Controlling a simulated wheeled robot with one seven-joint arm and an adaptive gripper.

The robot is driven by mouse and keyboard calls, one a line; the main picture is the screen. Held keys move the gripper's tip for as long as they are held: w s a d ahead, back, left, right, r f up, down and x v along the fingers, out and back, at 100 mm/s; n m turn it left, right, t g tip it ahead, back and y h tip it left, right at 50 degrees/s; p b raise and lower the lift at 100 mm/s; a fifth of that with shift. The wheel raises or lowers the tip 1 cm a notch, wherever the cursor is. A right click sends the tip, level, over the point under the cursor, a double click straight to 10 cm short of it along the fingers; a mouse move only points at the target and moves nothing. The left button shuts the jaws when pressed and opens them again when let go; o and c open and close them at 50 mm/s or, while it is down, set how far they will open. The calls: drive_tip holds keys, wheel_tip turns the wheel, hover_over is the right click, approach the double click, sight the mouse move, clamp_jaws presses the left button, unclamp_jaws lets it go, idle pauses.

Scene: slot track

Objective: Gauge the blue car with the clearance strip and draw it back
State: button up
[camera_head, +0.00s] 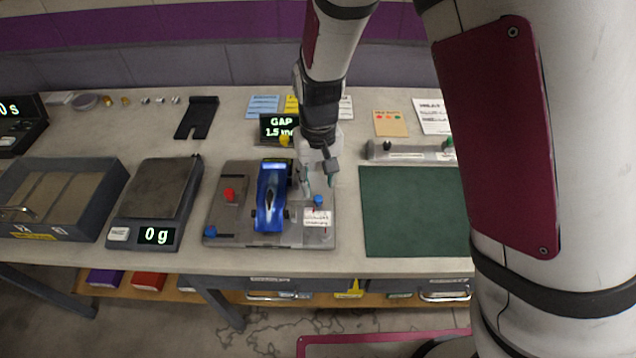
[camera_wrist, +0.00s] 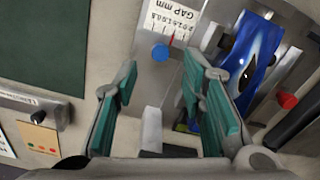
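The blue car (camera_head: 270,198) sits on a grey gauge fixture (camera_head: 228,232), its length running front to back. In the wrist view the car (camera_wrist: 248,62) is at upper right. My gripper (camera_head: 318,182) is above the fixture's right side, just right of the car. In the wrist view its teal-padded fingers (camera_wrist: 158,78) stand apart. A pale narrow piece (camera_wrist: 152,130) shows in the gap between them, touching neither finger; I cannot tell if it is the clearance strip. A blue knob (camera_head: 319,200) and a GAP mm scale (camera_head: 318,217) lie just in front of the gripper.
The fixture also has a red knob (camera_head: 229,195) and another blue knob (camera_head: 210,231). A gap display (camera_head: 278,128) reading about 1.5 stands behind, partly hidden. Left are a scale (camera_head: 157,236) reading 0 g and a tray (camera_head: 112,190). A green mat (camera_head: 412,212) at right is clear.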

sight(318, 198)
drive_tip(key=shift+f, duration=2.8)
drive_tip(key=shift+c, duration=0.4)
clamp_jaws()
